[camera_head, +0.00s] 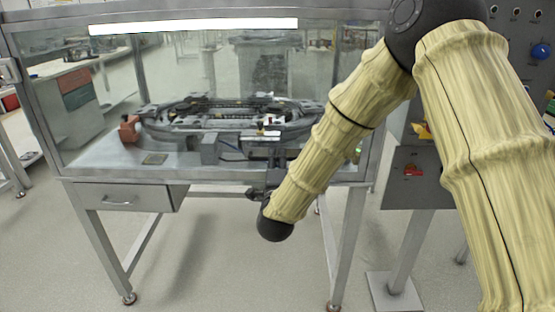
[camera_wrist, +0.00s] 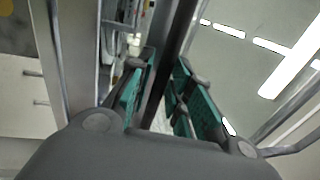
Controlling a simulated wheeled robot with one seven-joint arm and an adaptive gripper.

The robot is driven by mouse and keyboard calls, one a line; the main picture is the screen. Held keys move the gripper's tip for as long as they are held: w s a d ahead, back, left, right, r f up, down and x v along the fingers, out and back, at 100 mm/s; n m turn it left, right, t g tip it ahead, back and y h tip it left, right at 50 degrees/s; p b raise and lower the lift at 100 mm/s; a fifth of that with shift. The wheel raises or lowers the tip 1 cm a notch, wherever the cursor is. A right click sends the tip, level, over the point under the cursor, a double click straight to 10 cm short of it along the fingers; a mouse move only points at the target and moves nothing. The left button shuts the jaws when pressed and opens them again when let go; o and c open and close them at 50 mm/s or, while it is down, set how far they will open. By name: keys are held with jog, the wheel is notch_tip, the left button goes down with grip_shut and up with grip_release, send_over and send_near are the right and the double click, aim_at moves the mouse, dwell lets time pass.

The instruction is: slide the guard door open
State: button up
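The guard door (camera_head: 75,110) is the large clear pane in a grey metal frame at the front of the enclosure. The ring track (camera_head: 235,115) shows behind it. My gripper (camera_head: 258,193) is low in front of the enclosure's lower front edge, right of the pane's middle, and is partly hidden by my arm. In the wrist view, my gripper's two green-padded fingers (camera_wrist: 165,92) stand apart. A dark straight bar (camera_wrist: 178,45) runs between them, with a gap showing on its right side. I cannot tell whether either finger touches it or whether it belongs to the door.
A drawer (camera_head: 125,197) with a handle hangs under the left of the table. A grey control panel (camera_head: 412,178) with a red switch stands on a post at the right. Another panel with a blue knob (camera_head: 541,50) is at the upper right. The floor in front is clear.

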aim_at(278, 18)
jog(key=shift+w, duration=0.15)
grip_shut()
jog(key=shift+r, duration=0.15)
jog(key=shift+r, duration=0.25)
notch_tip(278, 18, up, 36)
jog(key=p, duration=1)
grip_release()
